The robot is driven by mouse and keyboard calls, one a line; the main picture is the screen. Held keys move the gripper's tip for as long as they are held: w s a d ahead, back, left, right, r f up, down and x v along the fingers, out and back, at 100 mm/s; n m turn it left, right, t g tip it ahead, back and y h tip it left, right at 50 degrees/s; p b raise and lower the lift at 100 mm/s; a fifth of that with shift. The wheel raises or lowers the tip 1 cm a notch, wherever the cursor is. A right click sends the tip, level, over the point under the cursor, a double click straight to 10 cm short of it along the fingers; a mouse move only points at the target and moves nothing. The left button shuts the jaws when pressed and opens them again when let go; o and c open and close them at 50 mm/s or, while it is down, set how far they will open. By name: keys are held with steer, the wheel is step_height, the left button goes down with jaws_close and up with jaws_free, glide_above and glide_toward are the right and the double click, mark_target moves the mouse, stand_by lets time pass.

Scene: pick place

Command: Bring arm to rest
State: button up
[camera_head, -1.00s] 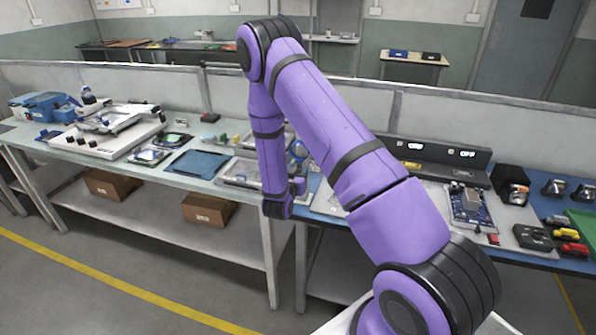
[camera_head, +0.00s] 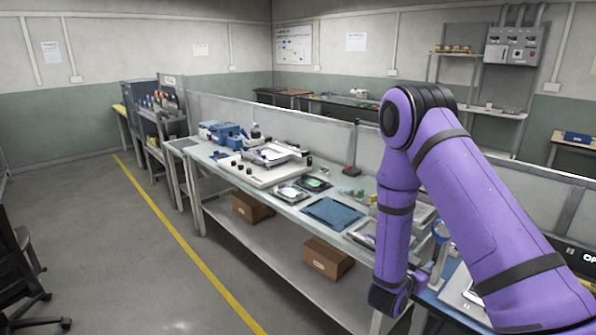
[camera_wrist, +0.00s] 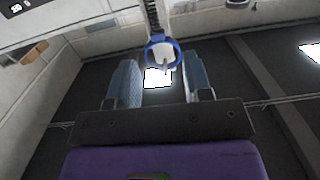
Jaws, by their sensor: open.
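My purple arm shows at the right of the head view, bent, with its lower part hanging beside the workbench (camera_head: 285,206). My gripper (camera_wrist: 160,80) shows in the wrist view with two blue-grey fingers spread apart. I see nothing held between the fingers. Behind the gap, a blue ring (camera_wrist: 163,43) on a stand and a bright white patch are in view.
The bench carries a white fixture (camera_head: 262,165), a blue mat (camera_head: 333,213) and blue cases (camera_head: 222,132). Cardboard boxes (camera_head: 327,258) sit on its lower shelf. A black chair (camera_head: 20,270) stands at far left. The floor with a yellow line is clear between.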

steer(key=a+r+n+y, duration=0.1)
steer(key=a+r+y, duration=0.25)
steer(key=r, duration=0.45)
steer(key=a+r+n+y, duration=0.25)
steer(key=r+y, duration=0.25)
steer(key=r, duration=0.3)
steer(key=a+r+n+y, duration=0.1)
steer(key=a+r+y, duration=0.25)
steer(key=r, duration=0.45)
steer(key=s+r+n+g, duration=0.2)
steer(key=s+r, duration=0.3)
steer(key=s, duration=1)
steer(key=s+r+n+g+y, duration=0.1)
steer(key=s+r+n+g, duration=0.2)
steer(key=s, duration=1.2)
step_height(320, 180, up, 3)
steer(key=shift+s+d+r+n+g, duration=0.15)
steer(key=shift+d+n+g, duration=0.15)
steer(key=shift+n, duration=0.25)
